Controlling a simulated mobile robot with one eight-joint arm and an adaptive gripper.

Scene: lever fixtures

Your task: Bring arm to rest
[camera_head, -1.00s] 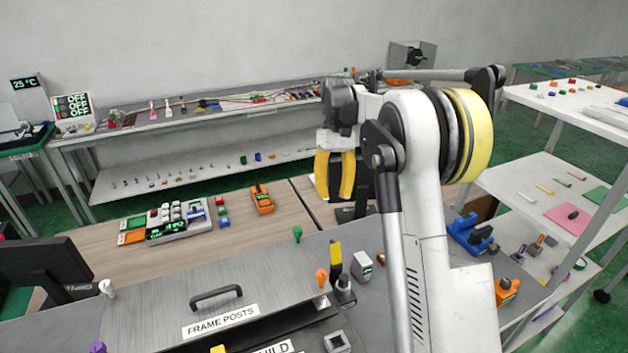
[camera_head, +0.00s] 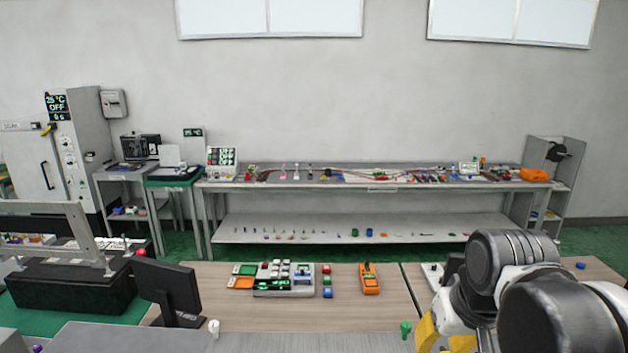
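My arm is folded at the lower right of the head view, its dark rounded joints and white links close to the camera. The yellow part of my gripper (camera_head: 438,338) shows low beside the arm, at the bottom edge. Its fingertips are cut off or hidden, so I cannot tell whether it is open or shut. I see nothing held in the visible part.
A wooden table (camera_head: 340,318) bears a keypad device (camera_head: 284,279) and an orange handheld meter (camera_head: 370,279). A black monitor (camera_head: 167,290) stands at the left. A long shelf (camera_head: 350,188) with small parts runs along the wall. A tall cabinet (camera_head: 58,165) stands far left.

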